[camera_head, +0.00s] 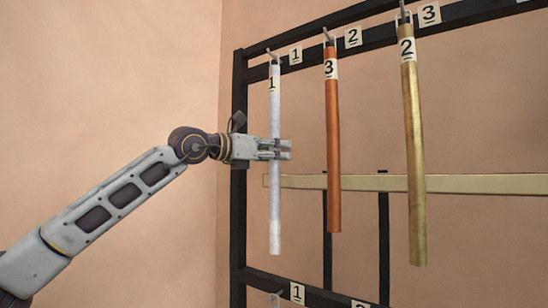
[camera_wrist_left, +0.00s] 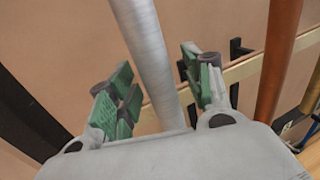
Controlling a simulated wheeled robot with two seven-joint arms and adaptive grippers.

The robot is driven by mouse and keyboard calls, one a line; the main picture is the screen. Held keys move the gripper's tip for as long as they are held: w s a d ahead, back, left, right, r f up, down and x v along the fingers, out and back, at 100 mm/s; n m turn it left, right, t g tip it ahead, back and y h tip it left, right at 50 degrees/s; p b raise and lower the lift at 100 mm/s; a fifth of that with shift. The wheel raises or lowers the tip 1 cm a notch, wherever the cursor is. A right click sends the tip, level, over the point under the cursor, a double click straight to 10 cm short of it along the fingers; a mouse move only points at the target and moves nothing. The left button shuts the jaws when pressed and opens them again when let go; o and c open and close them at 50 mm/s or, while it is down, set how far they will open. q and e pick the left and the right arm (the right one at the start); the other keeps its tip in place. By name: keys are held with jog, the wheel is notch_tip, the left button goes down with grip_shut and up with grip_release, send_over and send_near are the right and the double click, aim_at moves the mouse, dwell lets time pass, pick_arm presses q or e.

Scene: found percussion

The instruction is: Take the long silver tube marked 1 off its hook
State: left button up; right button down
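The long silver tube marked 1 (camera_head: 275,205) hangs upright from the upper-left hook (camera_head: 273,56) beside the label 1 on the rack. My left gripper (camera_head: 284,149) is at about the tube's mid-height, with its fingertips reaching past it. In the left wrist view, the silver tube (camera_wrist_left: 147,45) stands between the green finger pads of my left gripper (camera_wrist_left: 158,92). The gripper is open, with a visible gap on each side of the tube. My right gripper is not in view.
A copper tube marked 3 (camera_head: 333,150) and a brass tube marked 2 (camera_head: 414,150) hang to the right. A pale horizontal bar (camera_head: 460,184) runs behind the tubes. A lower black rail (camera_head: 325,297) has a hook marked 1 (camera_head: 276,297). The wall at left is clear.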

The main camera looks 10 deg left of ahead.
pick_arm(q)
grip_shut()
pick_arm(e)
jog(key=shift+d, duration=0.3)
pick_arm(q)
jog(key=shift+r, duration=0.2)
